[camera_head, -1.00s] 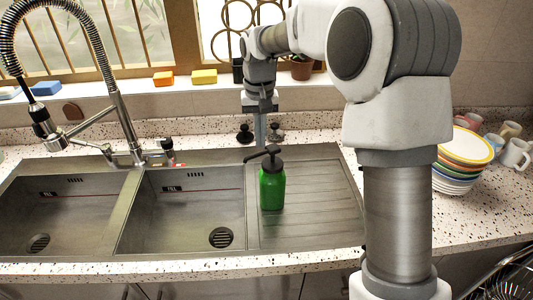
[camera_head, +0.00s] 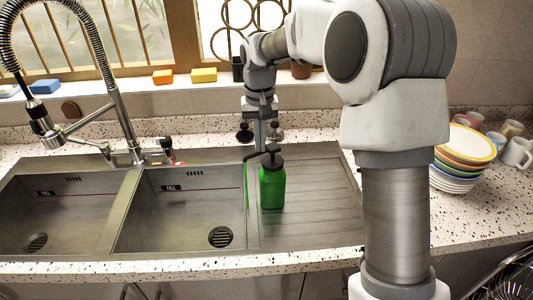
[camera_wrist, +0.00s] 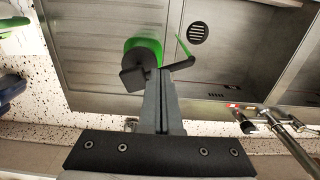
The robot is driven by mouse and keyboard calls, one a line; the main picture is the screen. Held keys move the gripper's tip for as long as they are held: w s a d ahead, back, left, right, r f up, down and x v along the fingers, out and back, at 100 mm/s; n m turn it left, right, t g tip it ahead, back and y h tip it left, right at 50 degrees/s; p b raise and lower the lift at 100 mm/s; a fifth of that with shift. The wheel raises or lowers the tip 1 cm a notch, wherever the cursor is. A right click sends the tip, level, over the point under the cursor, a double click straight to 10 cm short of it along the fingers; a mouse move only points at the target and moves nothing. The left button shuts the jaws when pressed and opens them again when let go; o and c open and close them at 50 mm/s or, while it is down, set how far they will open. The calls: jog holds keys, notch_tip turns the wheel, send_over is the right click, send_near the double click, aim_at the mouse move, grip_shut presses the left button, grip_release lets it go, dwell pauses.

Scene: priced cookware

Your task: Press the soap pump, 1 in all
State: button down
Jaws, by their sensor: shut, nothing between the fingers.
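A green soap bottle (camera_head: 272,188) with a black pump head (camera_head: 272,150) stands upright on the ribbed drainboard, right of the right sink bowl. Its spout points left. A thin green streak (camera_head: 246,195) hangs below the spout tip, like soap coming out; it also shows in the wrist view (camera_wrist: 183,46). My gripper (camera_head: 260,147) is shut and empty, pointing down at the pump head from behind. In the wrist view the fingertips (camera_wrist: 160,72) overlap the black pump head (camera_wrist: 135,76), with the green bottle (camera_wrist: 143,45) beyond. The fingers appear to touch the head; the exact contact is hidden.
The tall spring faucet (camera_head: 120,110) stands left, behind the two sink bowls. Stacked plates (camera_head: 462,155) and mugs (camera_head: 515,150) stand at the right. Sponges (camera_head: 203,75) lie on the sill.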

jog(key=shift+f+b, duration=0.3)
jog(key=shift+f, duration=0.45)
jog(key=shift+r+p, duration=1.7)
jog(key=shift+r, duration=0.3)
jog(key=shift+r, duration=0.1)
notch_tip(320, 180, up, 6)
jog(key=p, duration=0.5)
